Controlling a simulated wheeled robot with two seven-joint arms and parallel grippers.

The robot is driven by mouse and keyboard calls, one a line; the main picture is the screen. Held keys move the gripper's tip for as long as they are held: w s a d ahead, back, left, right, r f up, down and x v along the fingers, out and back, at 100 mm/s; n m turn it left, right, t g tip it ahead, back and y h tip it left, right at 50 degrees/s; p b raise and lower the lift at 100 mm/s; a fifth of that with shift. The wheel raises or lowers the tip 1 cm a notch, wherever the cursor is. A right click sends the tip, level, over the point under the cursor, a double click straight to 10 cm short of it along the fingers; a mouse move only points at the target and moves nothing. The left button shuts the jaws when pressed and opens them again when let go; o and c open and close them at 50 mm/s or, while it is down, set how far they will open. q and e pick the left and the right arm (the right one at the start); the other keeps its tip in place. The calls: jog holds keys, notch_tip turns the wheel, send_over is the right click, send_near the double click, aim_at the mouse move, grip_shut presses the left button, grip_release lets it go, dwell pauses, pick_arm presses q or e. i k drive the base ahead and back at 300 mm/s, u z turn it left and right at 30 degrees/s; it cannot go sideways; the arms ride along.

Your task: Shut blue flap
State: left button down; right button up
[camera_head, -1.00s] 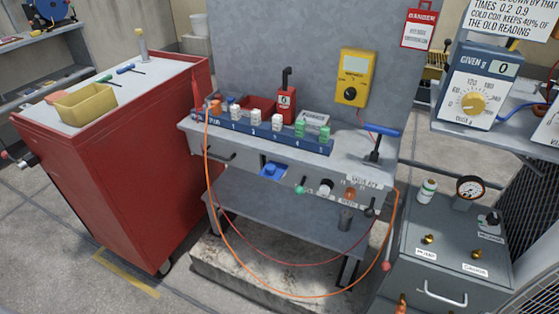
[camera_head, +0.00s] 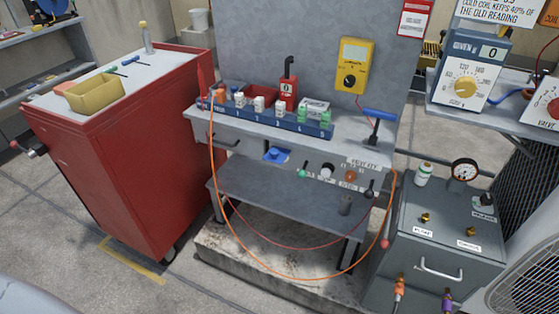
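A small blue flap (camera_head: 277,154) is on the front face of the grey workbench (camera_head: 232,180), below the bench top and left of the green and orange knobs. It looks tilted out from a dark opening, though it is small in the picture. Neither of my grippers shows in the head view. Nothing covers the flap.
A red tool cabinet (camera_head: 140,150) stands at the left. A grey machine with a gauge (camera_head: 445,235) stands at the right. An orange hose (camera_head: 228,235) hangs in a loop before the bench. Open floor (camera_head: 60,220) lies at the left front.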

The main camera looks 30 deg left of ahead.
aim_at(277, 151)
jog(key=z, duration=0.45)
jog(key=k, duration=1.05)
jog(key=u, duration=0.45)
jog(key=i, duration=0.75)
jog(key=u, duration=0.5)
